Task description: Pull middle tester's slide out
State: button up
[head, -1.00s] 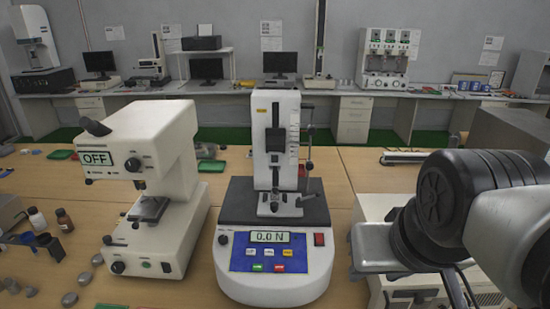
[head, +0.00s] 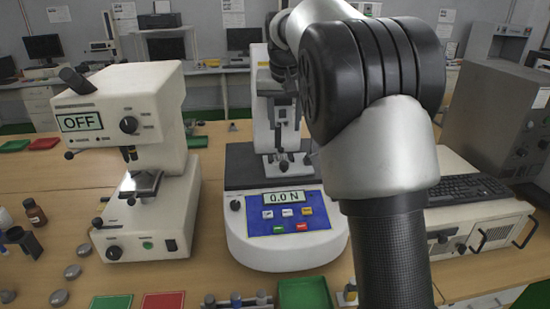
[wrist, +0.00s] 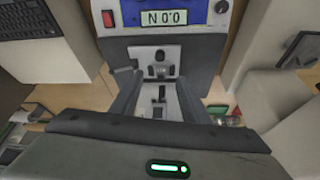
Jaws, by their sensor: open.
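The middle tester (head: 282,232) is white, with a blue panel, a "0.0 N" display and an upright column on a dark base. Small metal and black fittings (head: 285,160) stand at the column's foot; I cannot tell which part is the slide. In the wrist view the tester's display (wrist: 172,18) appears upside down. My gripper (wrist: 160,76) is open there, its two dark fingers apart on either side of the fittings, apparently empty. I cannot tell whether it touches anything. In the head view my arm covers the column's right side and hides the gripper.
A white hardness tester (head: 130,215) reading "OFF" stands to the left. A white box with a keyboard (head: 465,190) is at the right, beside a grey cabinet (head: 498,118). Green (head: 110,301) and red (head: 163,300) trays and small bottles lie at the front edge.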

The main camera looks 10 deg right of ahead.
aim_at(284, 163)
jog(key=b+x, duration=0.1)
jog(key=x, duration=1.6)
jog(key=shift+w+d+f+b, duration=0.1)
jog(key=shift+w+f+b, duration=0.2)
jog(key=shift+b, duration=0.1)
jog(key=shift+c, duration=0.3)
grip_shut()
